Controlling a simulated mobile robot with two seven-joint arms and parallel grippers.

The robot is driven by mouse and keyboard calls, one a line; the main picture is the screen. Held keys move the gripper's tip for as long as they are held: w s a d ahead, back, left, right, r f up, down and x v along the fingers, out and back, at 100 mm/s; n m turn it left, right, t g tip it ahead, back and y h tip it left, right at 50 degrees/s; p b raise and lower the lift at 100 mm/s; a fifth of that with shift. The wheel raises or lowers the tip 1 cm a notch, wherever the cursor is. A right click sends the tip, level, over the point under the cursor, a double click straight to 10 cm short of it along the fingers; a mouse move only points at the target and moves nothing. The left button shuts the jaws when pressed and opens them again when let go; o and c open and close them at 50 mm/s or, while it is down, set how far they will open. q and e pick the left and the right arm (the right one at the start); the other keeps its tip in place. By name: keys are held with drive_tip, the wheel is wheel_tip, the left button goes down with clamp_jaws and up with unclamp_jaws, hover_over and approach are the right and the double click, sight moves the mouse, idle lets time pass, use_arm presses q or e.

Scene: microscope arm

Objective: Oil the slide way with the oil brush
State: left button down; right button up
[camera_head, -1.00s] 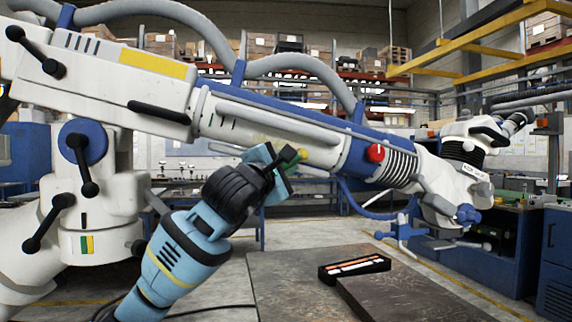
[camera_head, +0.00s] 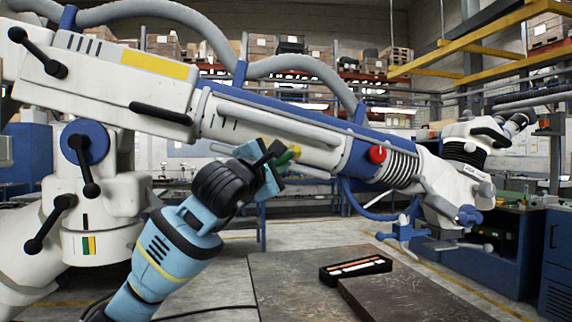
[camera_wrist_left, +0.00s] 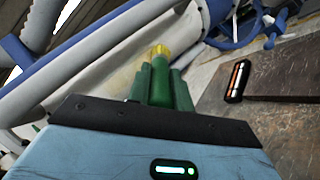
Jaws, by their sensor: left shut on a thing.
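The oil brush has a green handle (camera_wrist_left: 160,88) and a yellow tip (camera_wrist_left: 160,50). My left gripper (camera_head: 270,166) is shut on it, and in the head view its yellow tip (camera_head: 297,152) points up and right. The slide way appears to be the long pale rail section (camera_head: 262,126) of the white and blue microscope arm, sloping down to the right. The brush tip overlaps the lower part of this section in the head view. I cannot tell whether the tip touches it. My right gripper is not in view.
A red knob (camera_head: 377,154) and ribbed bellows (camera_head: 398,166) are farther right along the arm. A dark tray (camera_head: 327,279) with light and orange strips lies on the brown tabletop (camera_head: 285,298). A blue hose hangs below the arm. The tabletop is otherwise mostly clear.

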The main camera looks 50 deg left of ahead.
use_arm(q)
drive_tip(key=shift+s+a+r, duration=0.1)
drive_tip(key=shift+s+a, duration=0.15)
drive_tip(key=shift+s, duration=0.3)
drive_tip(key=shift+s+a+r, duration=0.1)
drive_tip(key=s, duration=0.1)
drive_tip(key=s+a+b, duration=0.1)
drive_tip(key=shift+s+a+r, duration=0.15)
drive_tip(key=shift+s+r, duration=0.15)
drive_tip(key=shift+r, duration=0.1)
